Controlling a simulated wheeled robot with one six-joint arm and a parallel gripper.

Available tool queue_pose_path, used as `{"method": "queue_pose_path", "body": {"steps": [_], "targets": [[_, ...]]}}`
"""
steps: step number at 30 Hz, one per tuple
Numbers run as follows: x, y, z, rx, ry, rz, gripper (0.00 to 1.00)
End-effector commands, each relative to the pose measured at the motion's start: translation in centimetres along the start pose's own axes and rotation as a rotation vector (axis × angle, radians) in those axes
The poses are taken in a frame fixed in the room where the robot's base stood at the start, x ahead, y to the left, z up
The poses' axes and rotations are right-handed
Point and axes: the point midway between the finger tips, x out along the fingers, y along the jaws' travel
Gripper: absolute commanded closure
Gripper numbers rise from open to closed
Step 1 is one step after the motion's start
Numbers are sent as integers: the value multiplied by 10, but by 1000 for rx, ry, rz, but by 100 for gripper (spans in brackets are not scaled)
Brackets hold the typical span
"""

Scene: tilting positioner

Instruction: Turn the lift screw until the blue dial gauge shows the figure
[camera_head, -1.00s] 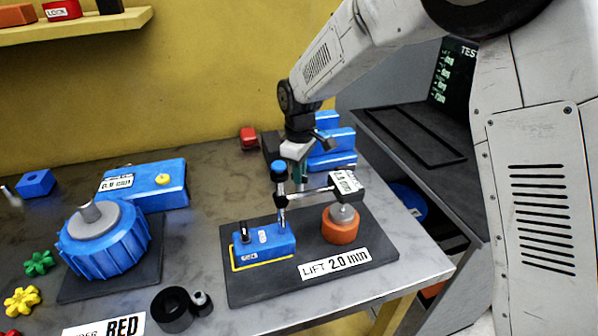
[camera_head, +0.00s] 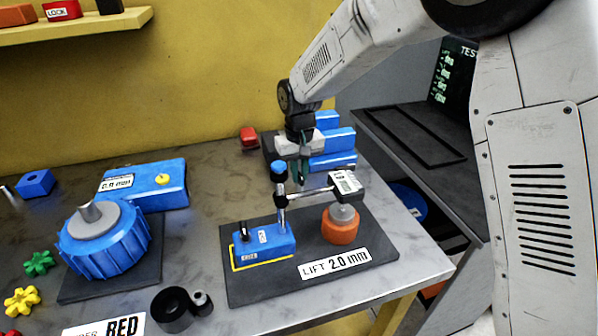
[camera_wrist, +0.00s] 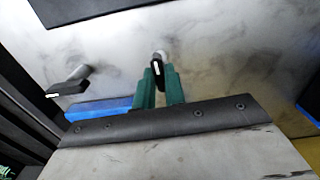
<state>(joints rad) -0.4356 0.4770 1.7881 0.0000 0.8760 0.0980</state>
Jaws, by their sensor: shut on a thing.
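A dial gauge (camera_head: 346,183) with a dark body and white face sits on a rod arm from a post on a blue base (camera_head: 275,245). The post has a blue knob (camera_head: 278,168) on top. An orange round part (camera_head: 340,230) with a metal top stands under the gauge. The figure on the face is too small to read. My gripper (camera_head: 302,180) points down behind the post. In the wrist view, its green fingers (camera_wrist: 158,82) are shut on a small dark piece with a white stripe (camera_wrist: 158,70). I cannot tell whether this is the lift screw.
A dark plate (camera_head: 290,285) carries the gauge stand and a label reading LIFT 2.0 mm (camera_head: 335,264). Blue blocks (camera_head: 335,140) stand behind my gripper. A black reel (camera_head: 175,308) lies in front.

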Motion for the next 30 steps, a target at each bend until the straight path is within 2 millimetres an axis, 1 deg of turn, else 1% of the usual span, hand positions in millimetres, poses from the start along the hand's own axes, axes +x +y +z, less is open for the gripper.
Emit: {"method": "queue_pose_path", "body": {"steps": [6,19,20,21,22,30], "targets": [[1,0,1,43,-3,0,100],[1,0,1,50,-4,0,100],[1,0,1,50,-4,0,83],[1,0,1,50,-3,0,72],[1,0,1,50,-3,0,66],[0,0,0,49,-1,0,66]]}}
